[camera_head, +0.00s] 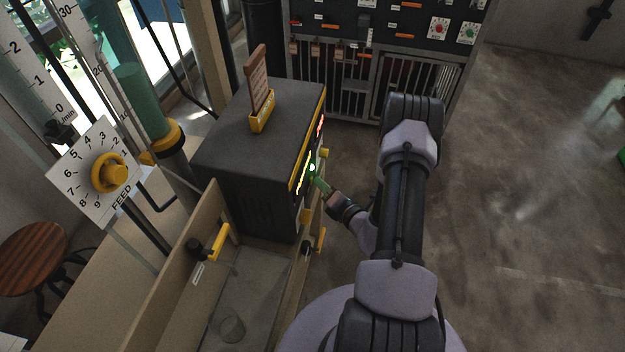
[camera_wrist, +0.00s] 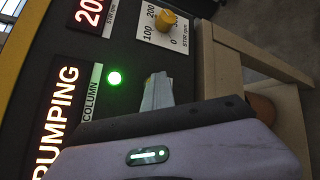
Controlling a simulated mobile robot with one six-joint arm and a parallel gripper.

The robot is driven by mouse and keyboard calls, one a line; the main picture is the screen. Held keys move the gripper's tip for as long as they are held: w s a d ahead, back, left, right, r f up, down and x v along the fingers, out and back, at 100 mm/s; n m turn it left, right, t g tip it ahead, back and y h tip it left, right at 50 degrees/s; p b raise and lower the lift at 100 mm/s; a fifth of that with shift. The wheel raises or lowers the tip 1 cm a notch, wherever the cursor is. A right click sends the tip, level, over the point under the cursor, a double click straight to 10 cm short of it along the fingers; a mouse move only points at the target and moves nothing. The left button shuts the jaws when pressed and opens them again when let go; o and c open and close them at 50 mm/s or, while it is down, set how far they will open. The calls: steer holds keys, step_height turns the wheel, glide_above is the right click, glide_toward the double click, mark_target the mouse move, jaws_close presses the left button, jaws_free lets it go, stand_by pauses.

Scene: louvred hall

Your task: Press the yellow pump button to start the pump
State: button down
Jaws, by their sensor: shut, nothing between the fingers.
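The control box (camera_head: 262,115) is dark grey with a yellow top edge, and its front panel faces my arm. In the wrist view its panel (camera_wrist: 35,60) shows a lit display (camera_wrist: 57,125) reading "PUMPING" and a glowing green lamp (camera_wrist: 114,78). My gripper (camera_head: 319,185) is at this panel, close to the lamp; its finger tips (camera_wrist: 157,92) also show in the wrist view. It is shut and empty. I cannot tell whether it touches the panel. The yellow pump button is not recognisable; my gripper may hide it. A yellow part (camera_head: 305,215) shows low on the front.
A yellow stir knob (camera_wrist: 166,20) is beside a lit "200" display. A wooden-walled tray (camera_head: 250,305) with a glass (camera_head: 232,328) adjoins the box. The FEED dial (camera_head: 109,173) stands left. A rack (camera_head: 340,85) is behind. Floor at right is open.

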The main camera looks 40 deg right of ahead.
steer(key=shift+s+d, duration=0.15)
steer(key=shift+s, duration=0.1)
steer(key=s+d, duration=0.4)
steer(key=shift+s, duration=0.3)
stand_by(0.5)
